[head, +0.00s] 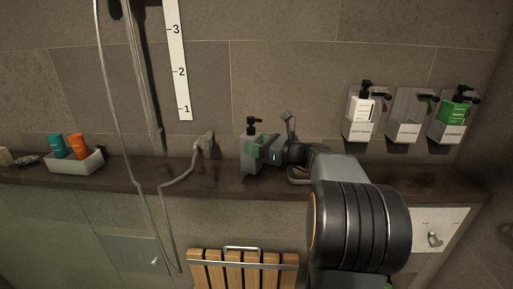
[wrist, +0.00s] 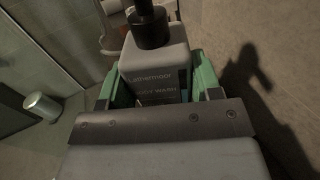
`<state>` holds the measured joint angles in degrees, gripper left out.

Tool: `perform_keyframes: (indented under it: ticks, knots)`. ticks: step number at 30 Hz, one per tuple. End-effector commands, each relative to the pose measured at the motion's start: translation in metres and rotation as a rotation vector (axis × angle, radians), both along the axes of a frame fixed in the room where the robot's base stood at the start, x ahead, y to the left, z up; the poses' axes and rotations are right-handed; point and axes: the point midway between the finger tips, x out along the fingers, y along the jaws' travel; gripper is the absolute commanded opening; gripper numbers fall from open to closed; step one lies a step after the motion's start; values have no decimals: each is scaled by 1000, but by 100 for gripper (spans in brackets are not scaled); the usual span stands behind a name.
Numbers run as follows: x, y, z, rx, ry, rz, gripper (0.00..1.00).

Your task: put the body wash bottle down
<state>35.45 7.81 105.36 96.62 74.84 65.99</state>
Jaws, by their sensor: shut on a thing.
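The body wash bottle (head: 247,166) is grey with a black pump and stands upright at the ledge in the head view. In the wrist view the bottle (wrist: 155,60) shows its lettering, partly cut by my gripper's edge. My gripper (head: 254,148) is shut on it, with green finger pads on both sides; the pads also show in the wrist view. The dark ledge (head: 215,181) runs along the tiled wall. The bottle's base is low over the ledge; I cannot tell whether it touches.
A shallow dish (head: 298,180) lies beneath my wrist. A wall holder (head: 360,128) has a white bottle, the middle holder (head: 405,130) is empty, and the right one has a green bottle (head: 455,112). A tray (head: 80,165) with teal and orange bottles sits left. A shower hose (head: 120,125) hangs in front.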

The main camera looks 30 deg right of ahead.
Motion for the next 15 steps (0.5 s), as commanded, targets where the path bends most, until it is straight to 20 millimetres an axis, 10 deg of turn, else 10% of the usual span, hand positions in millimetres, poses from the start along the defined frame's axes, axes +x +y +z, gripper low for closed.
perform_keyframes:
  ticks: [15]
  knots:
    - [-1, 0, -16, 0, -3, -1, 25]
